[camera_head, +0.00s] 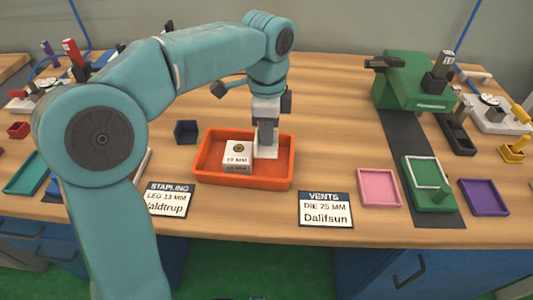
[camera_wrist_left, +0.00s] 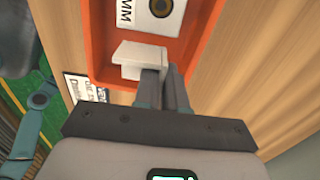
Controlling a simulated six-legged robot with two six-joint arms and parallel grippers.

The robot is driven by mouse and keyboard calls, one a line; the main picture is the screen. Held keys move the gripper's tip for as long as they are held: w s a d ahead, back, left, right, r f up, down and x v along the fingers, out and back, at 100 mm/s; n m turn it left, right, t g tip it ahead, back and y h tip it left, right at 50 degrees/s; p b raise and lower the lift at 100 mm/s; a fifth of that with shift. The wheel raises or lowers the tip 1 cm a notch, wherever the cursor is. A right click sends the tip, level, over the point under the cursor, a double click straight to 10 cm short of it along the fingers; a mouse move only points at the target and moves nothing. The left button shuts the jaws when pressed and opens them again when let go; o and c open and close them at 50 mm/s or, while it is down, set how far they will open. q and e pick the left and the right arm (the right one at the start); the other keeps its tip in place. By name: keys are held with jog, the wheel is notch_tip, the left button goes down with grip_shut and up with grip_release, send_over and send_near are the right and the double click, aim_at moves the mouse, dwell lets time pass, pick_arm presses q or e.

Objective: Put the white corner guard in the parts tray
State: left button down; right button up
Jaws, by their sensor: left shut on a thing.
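The white corner guard (camera_head: 266,153) is between the fingers of my left gripper (camera_head: 268,140), inside the orange tray's outline. In the left wrist view the guard (camera_wrist_left: 139,55) is a white angled piece at the fingertips (camera_wrist_left: 165,82), over the tray floor. The orange tray (camera_head: 215,174) lies on the wooden bench. Whether the guard touches the tray floor cannot be told. A white block marked in MM with a round dark hole (camera_head: 237,154) sits in the tray, just left of the guard. My right gripper is not in view.
A dark blue angled piece (camera_head: 186,132) stands left of the tray. Label cards for stapling (camera_head: 169,200) and vents (camera_head: 325,209) lie in front. Pink (camera_head: 379,188) and purple (camera_head: 484,198) trays and a green machine (camera_head: 412,85) are at right.

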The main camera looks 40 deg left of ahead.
aim_at(267, 148)
pick_arm(q)
jog(key=shift+s+f, duration=0.15)
jog(key=shift+f, duration=0.5)
jog(key=shift+f+b, duration=0.7)
jog(key=shift+f, duration=0.95)
jog(key=shift+f, duration=0.25)
jog(key=c, duration=1.2)
grip_release()
jog(key=shift+r, duration=0.2)
